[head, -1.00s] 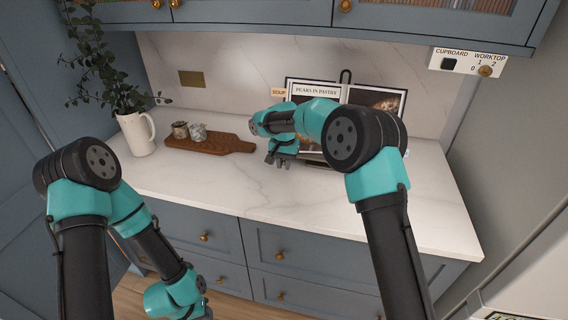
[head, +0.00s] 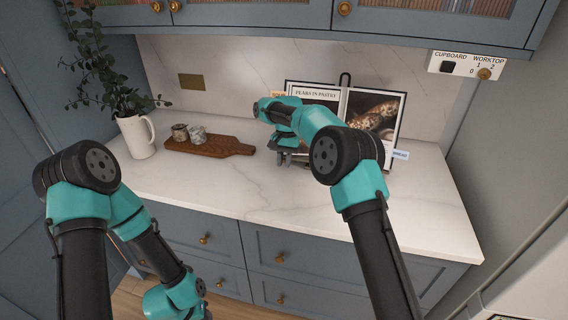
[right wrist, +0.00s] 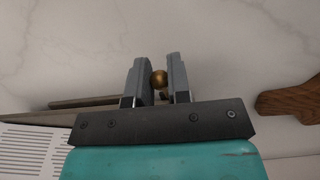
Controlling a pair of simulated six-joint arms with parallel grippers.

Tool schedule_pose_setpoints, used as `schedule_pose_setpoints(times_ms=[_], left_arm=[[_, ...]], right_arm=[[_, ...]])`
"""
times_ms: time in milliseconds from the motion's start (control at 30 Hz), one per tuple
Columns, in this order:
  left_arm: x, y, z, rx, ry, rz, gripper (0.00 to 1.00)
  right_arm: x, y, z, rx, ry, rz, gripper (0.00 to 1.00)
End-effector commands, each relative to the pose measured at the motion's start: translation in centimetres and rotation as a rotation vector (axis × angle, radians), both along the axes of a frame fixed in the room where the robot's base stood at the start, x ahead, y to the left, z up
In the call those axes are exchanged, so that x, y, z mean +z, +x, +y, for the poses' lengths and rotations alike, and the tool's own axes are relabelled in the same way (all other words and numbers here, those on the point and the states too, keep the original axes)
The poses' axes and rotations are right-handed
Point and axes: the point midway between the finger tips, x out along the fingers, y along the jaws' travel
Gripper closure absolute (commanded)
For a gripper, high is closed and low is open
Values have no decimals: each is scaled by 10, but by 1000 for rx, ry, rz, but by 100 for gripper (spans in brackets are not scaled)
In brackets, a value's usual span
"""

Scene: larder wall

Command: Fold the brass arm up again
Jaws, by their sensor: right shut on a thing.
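An open cookbook (head: 374,118) leans upright on a dark stand (head: 345,78) at the back of the worktop. My right gripper (head: 290,158) is low in front of the left page, partly hidden by its own wrist. In the right wrist view, my right gripper (right wrist: 160,76) is shut on a small brass ball (right wrist: 160,79), which sits between the fingertips. The rest of the brass arm cannot be made out. A dark bar (right wrist: 85,102) runs just left of the fingers, beside a printed page (right wrist: 30,142). My left gripper is out of view below the head picture.
A wooden board (head: 225,147) with two small pots (head: 197,134) lies left of the stand; the board's end (right wrist: 292,99) shows in the wrist view. A white jug (head: 137,137) with foliage stands further left. The front of the marble worktop (head: 240,190) is clear.

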Motion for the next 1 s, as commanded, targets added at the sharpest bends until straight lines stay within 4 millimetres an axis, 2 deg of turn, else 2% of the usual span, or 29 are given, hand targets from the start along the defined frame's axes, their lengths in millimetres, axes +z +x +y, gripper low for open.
schedule_pose_setpoints(times_ms=[300,633,667,900,1000], left_arm=[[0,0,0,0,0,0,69],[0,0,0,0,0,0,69],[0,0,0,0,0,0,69],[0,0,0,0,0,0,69],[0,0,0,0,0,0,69]], right_arm=[[4,4,-2,0,31,89,100],[4,4,-2,1,33,95,100],[4,4,-2,1,33,95,80],[4,4,-2,1,33,95,57],[5,3,-1,2,32,94,57]])
